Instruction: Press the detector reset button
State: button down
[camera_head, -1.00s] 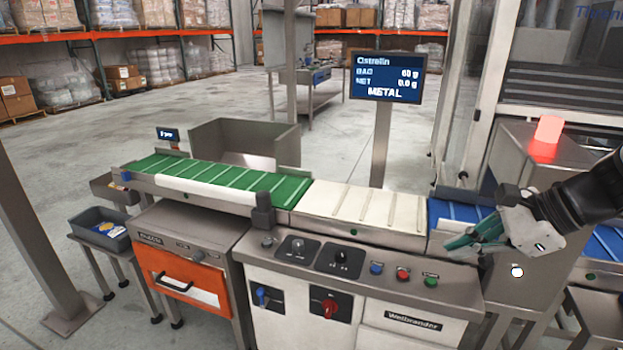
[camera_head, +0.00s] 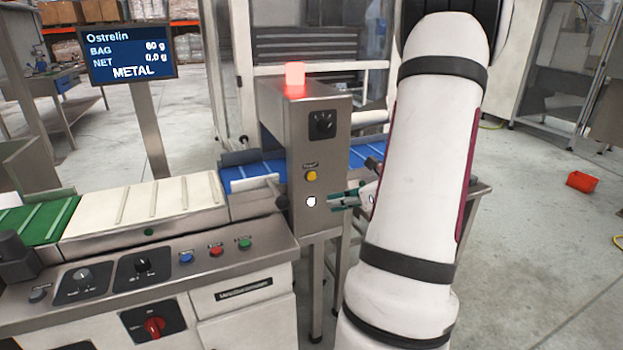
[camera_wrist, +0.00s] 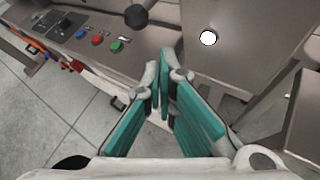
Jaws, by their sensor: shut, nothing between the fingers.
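The metal detector housing (camera_head: 296,140) is a grey steel box over the blue belt, with a lit red lamp (camera_head: 294,78) on top. The white spot also shows in the wrist view (camera_wrist: 208,37); the yellow button does not. My gripper (camera_head: 336,200) is shut and empty, with teal fingers, just right of the white spot and lower than the yellow button. In the wrist view my gripper (camera_wrist: 166,68) points left of the white spot.
A control panel (camera_head: 200,273) with blue, red and green buttons stands front left. A display (camera_head: 131,54) reads METAL. The blue belt (camera_head: 250,172) passes through the housing.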

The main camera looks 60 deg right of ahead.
jog(key=shift+w, duration=0.1)
jog(key=shift+w+d, duration=0.75)
jog(key=shift+w, duration=0.45)
jog(key=shift+w+d, duration=0.75)
jog(key=shift+w, duration=0.5)
jog(key=shift+w+d, duration=0.75)
jog(key=shift+w, duration=0.45)
jog(key=shift+w+d, duration=0.1)
jog(key=shift+w, duration=0.05)
jog(key=shift+w+d, duration=0.15)
jog(key=shift+w, duration=0.05)
jog(key=shift+w+d, duration=0.2)
jog(key=shift+w, duration=0.2)
jog(key=shift+s, duration=0.1)
jog(key=shift+s+a+p, duration=0.3)
jog(key=shift+s+a, duration=0.15)
jog(key=shift+s, duration=0.2)
jog(key=shift+s+a, duration=0.45)
jog(key=shift+s, duration=0.25)
jog(key=shift+s+a, duration=0.4)
jog(key=shift+s, duration=0.35)
jog(key=shift+s+a, duration=0.45)
jog(key=shift+s, duration=0.25)
